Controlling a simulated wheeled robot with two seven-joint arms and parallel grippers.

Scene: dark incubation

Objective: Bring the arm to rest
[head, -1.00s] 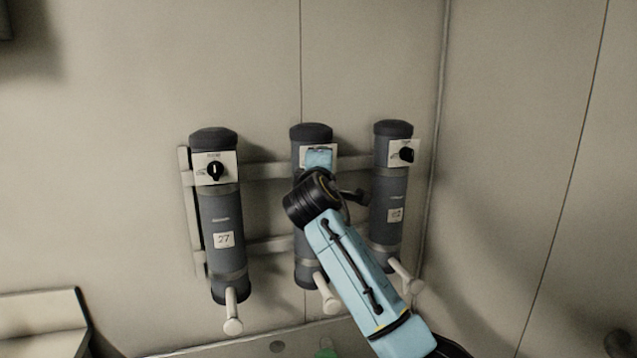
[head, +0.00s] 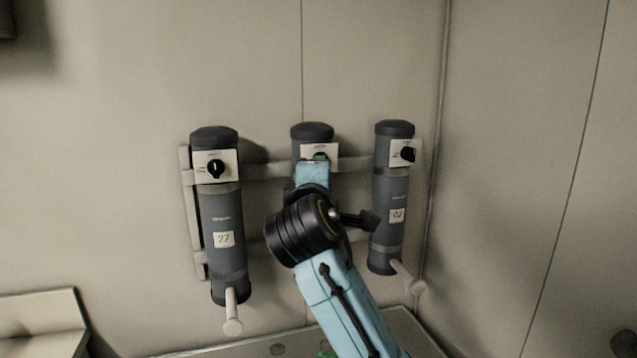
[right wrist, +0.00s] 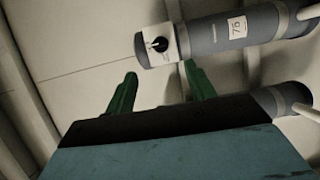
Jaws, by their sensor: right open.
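My right arm rises from the bottom of the head view, with its dark wrist joint (head: 300,230) in front of the middle grey cylinder (head: 312,132). In the right wrist view my right gripper (right wrist: 159,72) has its two green fingers spread apart, with nothing between them. A cylinder labelled 76 (right wrist: 205,42) lies beyond the fingertips, with a black knob (right wrist: 160,44) on a white plate. The fingers appear apart from the knob. In the head view the hand hides much of the middle cylinder, and its fingers are barely visible. My left gripper is not in view.
A left cylinder labelled 27 (head: 222,210) and a right cylinder (head: 390,205) hang on a wall rack (head: 265,170), each with a black knob and a pale handle below. A pale ledge (head: 42,315) is at lower left. The wall at right is bare.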

